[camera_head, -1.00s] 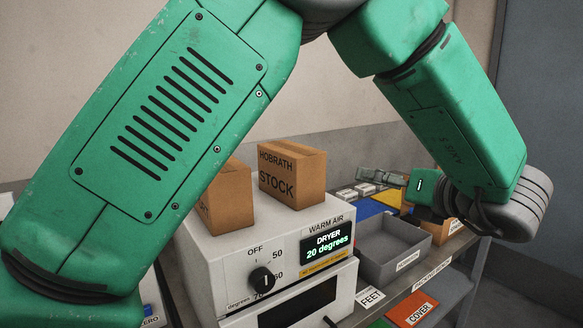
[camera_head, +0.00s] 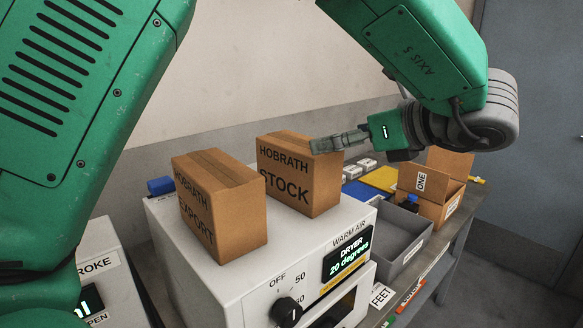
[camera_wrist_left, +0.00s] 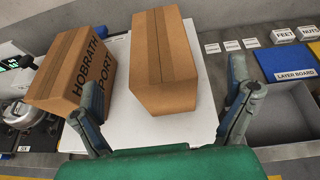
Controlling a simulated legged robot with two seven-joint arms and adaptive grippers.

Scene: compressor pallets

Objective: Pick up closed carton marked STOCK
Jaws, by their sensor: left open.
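The closed brown carton marked HOBRATH STOCK (camera_head: 298,180) stands upright on top of the white dryer (camera_head: 225,285). In the left wrist view the same carton (camera_wrist_left: 165,60) stands ahead of the fingers, its taped top showing and its lettering out of sight. My left gripper (camera_head: 325,146) reaches in from the right, and its fingers overlap the carton's upper right edge in the head view. In the wrist view my left gripper (camera_wrist_left: 158,95) is open and empty, with one finger on each side of the carton's near end. I cannot tell whether either touches it. My right gripper is not in view.
A similar carton marked HOBRATH EXPORT (camera_head: 222,207) stands close to the left of the STOCK carton. A grey bin (camera_head: 392,240) and an open carton marked ONE (camera_head: 435,185) are on the bench at the right. A wall stands behind.

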